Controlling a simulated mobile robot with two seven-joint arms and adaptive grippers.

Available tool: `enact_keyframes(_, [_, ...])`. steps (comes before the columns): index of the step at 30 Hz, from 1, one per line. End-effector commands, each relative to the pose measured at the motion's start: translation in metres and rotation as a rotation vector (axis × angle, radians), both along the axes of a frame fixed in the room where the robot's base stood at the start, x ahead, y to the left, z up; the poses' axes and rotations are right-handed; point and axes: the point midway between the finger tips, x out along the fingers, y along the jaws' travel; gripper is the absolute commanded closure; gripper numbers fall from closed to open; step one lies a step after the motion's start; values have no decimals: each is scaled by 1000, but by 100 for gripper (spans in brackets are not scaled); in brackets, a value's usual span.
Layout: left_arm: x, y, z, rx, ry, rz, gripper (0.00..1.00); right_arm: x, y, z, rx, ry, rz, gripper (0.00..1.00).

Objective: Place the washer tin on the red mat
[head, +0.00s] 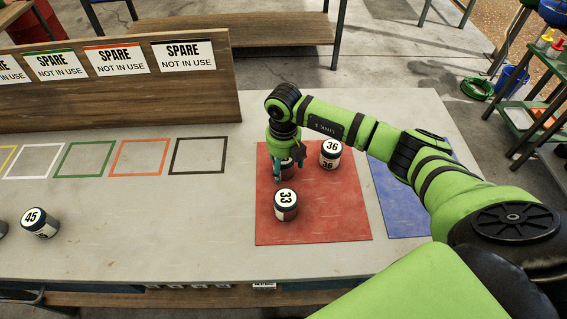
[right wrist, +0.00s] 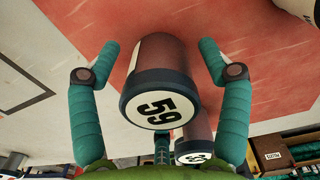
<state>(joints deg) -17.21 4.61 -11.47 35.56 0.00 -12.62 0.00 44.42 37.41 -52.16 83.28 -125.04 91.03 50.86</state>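A tin marked 59 (right wrist: 160,85) is between the spread fingers of my right gripper (right wrist: 160,48), with a gap on each side in the right wrist view. In the head view my right gripper (head: 287,172) is over the left part of the red mat (head: 335,215) and mostly hides this tin. The tin looks to stand on the mat near its left edge. Tin 33 (head: 286,204) stands on the mat in front of the gripper, and tin 36 (head: 331,153) behind it to the right. No label in view reads washer. My left gripper is not in view.
A blue mat (head: 400,205) lies right of the red mat, partly behind my right arm. Coloured outline squares, including a black one (head: 198,156), lie before a wooden board (head: 120,103) with SPARE signs. The table's middle front is clear.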

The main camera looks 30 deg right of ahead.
Motion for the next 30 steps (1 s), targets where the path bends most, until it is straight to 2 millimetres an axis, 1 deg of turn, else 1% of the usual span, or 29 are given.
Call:
enact_keyframes(5, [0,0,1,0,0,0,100,0,0,1,0,0,0,22])
enact_keyframes(7, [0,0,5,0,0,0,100,0,0,6,0,0,0,22])
enact_keyframes(9, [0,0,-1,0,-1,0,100,1,0,10,0,-4,1,22])
enact_keyframes(11, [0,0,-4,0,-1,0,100,2,0,19,0,-6,2,22])
enact_keyframes(21, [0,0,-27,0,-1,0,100,1,0,91,0,-6,0,22])
enact_keyframes(25, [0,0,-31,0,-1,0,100,1,0,110,1,-3,0,22])
enact_keyframes(27, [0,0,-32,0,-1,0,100,0,0,117,-1,-3,0,22])
enact_keyframes(30, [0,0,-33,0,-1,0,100,0,0,122,0,-1,0,22])
